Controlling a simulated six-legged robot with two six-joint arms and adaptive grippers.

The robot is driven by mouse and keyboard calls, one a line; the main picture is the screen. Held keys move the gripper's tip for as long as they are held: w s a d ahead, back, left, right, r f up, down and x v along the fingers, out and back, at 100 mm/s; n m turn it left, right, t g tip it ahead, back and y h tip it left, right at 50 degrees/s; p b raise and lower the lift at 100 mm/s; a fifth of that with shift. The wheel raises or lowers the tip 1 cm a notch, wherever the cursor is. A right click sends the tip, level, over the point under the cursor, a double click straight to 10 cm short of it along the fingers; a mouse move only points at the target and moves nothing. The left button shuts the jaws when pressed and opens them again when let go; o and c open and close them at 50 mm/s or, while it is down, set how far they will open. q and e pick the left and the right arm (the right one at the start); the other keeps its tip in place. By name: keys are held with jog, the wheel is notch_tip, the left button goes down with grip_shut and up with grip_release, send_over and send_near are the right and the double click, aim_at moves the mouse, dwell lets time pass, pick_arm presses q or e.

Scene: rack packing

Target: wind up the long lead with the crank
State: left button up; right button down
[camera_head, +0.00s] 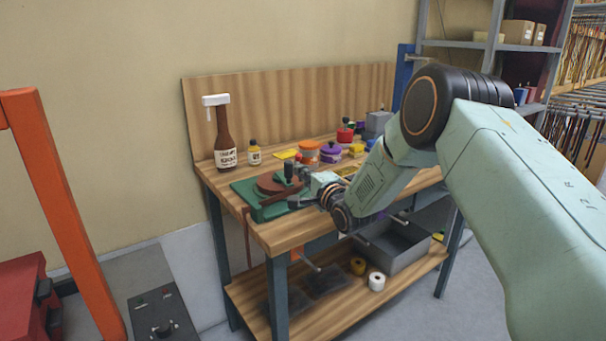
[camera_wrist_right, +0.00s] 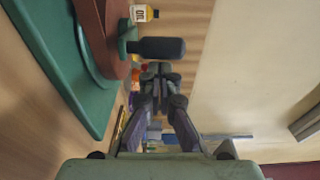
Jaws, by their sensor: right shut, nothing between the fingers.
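The winder has a green base (camera_head: 245,189) and a brown drum (camera_head: 270,184), and sits at the left front of the wooden workbench. Its crank has a dark upright knob (camera_head: 289,171); the knob also shows in the right wrist view (camera_wrist_right: 160,47). A brown lead (camera_head: 247,240) hangs down over the bench's front edge below the winder. My right gripper (camera_head: 306,174) is beside the crank knob; in the right wrist view its fingertips (camera_wrist_right: 157,73) are shut and empty, with the knob just beyond them. Whether they touch the knob I cannot tell. My left gripper is out of view.
Orange (camera_head: 309,150) and purple (camera_head: 330,153) containers stand to the right. A grey bin (camera_head: 392,250) is on the lower shelf. A wooden back panel (camera_head: 290,100) closes the bench's rear.

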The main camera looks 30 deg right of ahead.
jog(key=shift+s+a+r+h, duration=0.1)
jog(key=shift+s+a+h, duration=0.05)
jog(key=shift+h, duration=0.15)
jog(key=shift+a+m+h, duration=0.2)
jog(key=shift+m+h, duration=0.2)
jog(key=shift+h, duration=0.1)
jog(key=shift+a, duration=0.1)
